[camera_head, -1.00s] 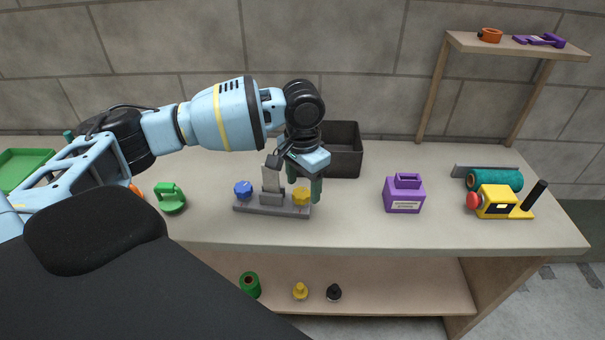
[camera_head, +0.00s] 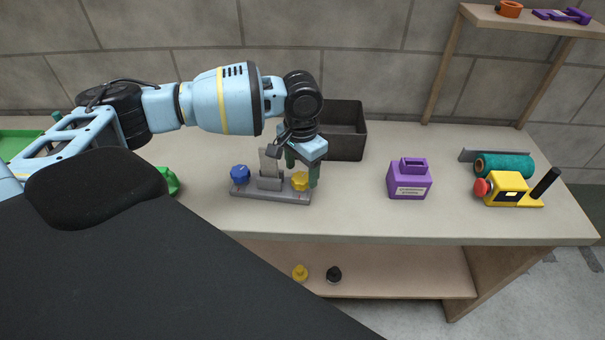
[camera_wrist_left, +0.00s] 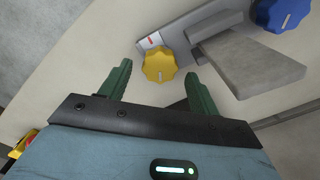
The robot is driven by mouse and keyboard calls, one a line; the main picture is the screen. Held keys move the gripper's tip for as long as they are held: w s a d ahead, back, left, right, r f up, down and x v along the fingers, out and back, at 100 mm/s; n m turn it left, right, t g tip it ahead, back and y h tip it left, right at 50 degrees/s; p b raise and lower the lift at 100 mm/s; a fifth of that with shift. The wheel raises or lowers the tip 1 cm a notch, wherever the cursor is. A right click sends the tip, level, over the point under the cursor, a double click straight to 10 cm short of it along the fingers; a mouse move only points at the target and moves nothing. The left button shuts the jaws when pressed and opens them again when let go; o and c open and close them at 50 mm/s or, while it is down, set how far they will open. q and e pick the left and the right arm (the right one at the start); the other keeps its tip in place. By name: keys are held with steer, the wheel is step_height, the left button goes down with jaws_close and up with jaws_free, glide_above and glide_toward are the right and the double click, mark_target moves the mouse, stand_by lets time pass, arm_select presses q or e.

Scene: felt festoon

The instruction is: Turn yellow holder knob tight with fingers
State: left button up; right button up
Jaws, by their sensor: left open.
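The yellow knob (camera_head: 300,181) sits at the right end of a grey holder base (camera_head: 270,195) on the bench. In the left wrist view the yellow knob (camera_wrist_left: 160,66) has a pale line on its face and lies just beyond my fingertips. My left gripper (camera_head: 302,182) is over the knob, with its green fingers pointing down. In the left wrist view its fingers (camera_wrist_left: 158,75) are apart, one on each side of the knob's near edge, with gaps showing. A blue knob (camera_head: 240,174) is at the holder's left end. My right gripper is not in view.
A grey upright plate (camera_head: 268,160) stands between the knobs. A dark bin (camera_head: 345,132) is behind my gripper. A purple box (camera_head: 409,180), a yellow tool (camera_head: 506,188) and a teal roll (camera_head: 504,165) stand to the right. The bench between holder and purple box is clear.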

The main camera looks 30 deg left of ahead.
arm_select(q)
steer(key=shift+f, duration=1.15)
